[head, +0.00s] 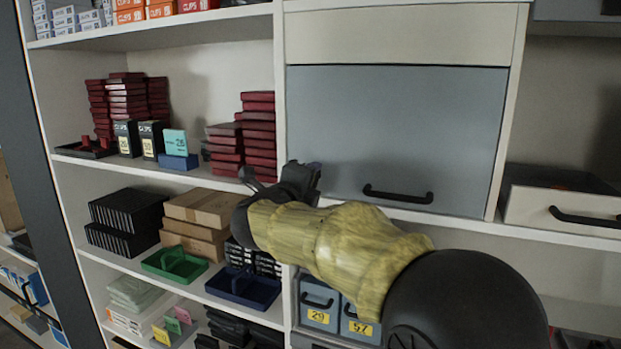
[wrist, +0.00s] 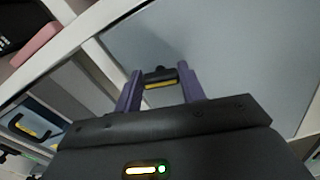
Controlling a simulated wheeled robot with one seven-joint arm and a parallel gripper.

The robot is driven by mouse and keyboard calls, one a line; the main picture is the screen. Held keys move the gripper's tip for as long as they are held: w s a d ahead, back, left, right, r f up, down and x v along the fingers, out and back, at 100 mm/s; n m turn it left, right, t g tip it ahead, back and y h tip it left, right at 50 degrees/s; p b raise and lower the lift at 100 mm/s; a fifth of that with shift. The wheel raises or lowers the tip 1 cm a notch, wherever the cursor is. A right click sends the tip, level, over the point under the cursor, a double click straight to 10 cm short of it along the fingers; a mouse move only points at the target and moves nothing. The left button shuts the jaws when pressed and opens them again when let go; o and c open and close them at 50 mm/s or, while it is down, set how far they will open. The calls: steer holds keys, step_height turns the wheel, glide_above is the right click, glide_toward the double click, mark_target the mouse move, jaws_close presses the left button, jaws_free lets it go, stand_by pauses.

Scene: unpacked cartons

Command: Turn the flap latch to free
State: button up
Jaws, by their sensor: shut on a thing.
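The grey-blue flap (head: 400,125) is closed and fills the cupboard front under a cream panel; it also shows in the wrist view (wrist: 235,50). A black bar handle (head: 398,195) is on its lower part. The flap latch (wrist: 160,74), a small black piece with a yellow stripe, sits near the flap's lower left edge. My gripper (wrist: 160,88) has its two purple fingers on either side of the latch and is shut on it. In the head view my gripper (head: 303,178) is at the flap's lower left corner and hides the latch.
Shelves on the left hold dark red boxes (head: 258,135), brown cartons (head: 200,208), a green tray (head: 174,264) and a blue tray (head: 243,288). Grey-blue drawers (head: 319,305) with yellow labels are below the flap. A white drawer (head: 565,208) is at right.

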steer(key=shift+n+p, duration=0.35)
steer(key=shift+n, duration=0.95)
steer(key=o, duration=1)
steer(key=shift+a, duration=0.1)
steer(key=shift+f, duration=0.1)
steer(key=b+v, duration=0.7)
steer(key=v, duration=1)
steer(key=shift+s, duration=0.2)
